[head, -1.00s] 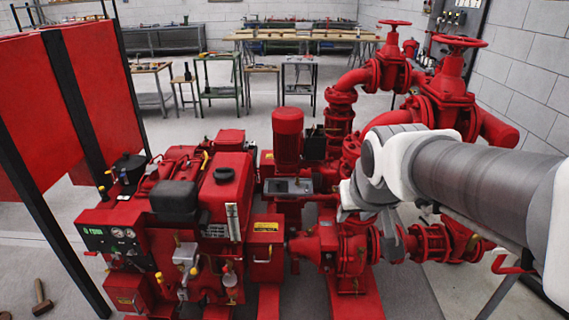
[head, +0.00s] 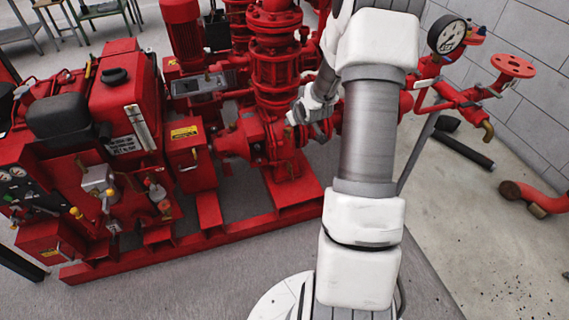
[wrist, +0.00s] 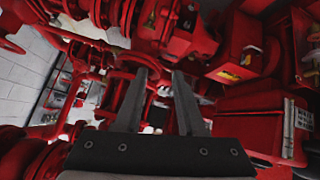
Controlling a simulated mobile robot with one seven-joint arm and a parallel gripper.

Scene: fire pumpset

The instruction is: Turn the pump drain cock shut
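The red pump (head: 252,142) stands on its red base in the head view, left of my arm. My gripper (head: 294,116) is beside the pump, partly hidden by my own wrist. In the wrist view my gripper (wrist: 158,76) has its two grey fingers spread apart with nothing held between them. Red castings and flanges lie beyond the fingertips; I cannot tell whether the fingers touch any of them. I cannot pick out the drain cock for certain in either view. My arm hides part of the pump's right side.
The red engine (head: 120,95) with a yellow-labelled box (head: 190,155) stands left of the pump. A pressure gauge (head: 447,37) and red pipework with a flange (head: 512,65) are at right. A dark bar (head: 465,152) lies on the floor.

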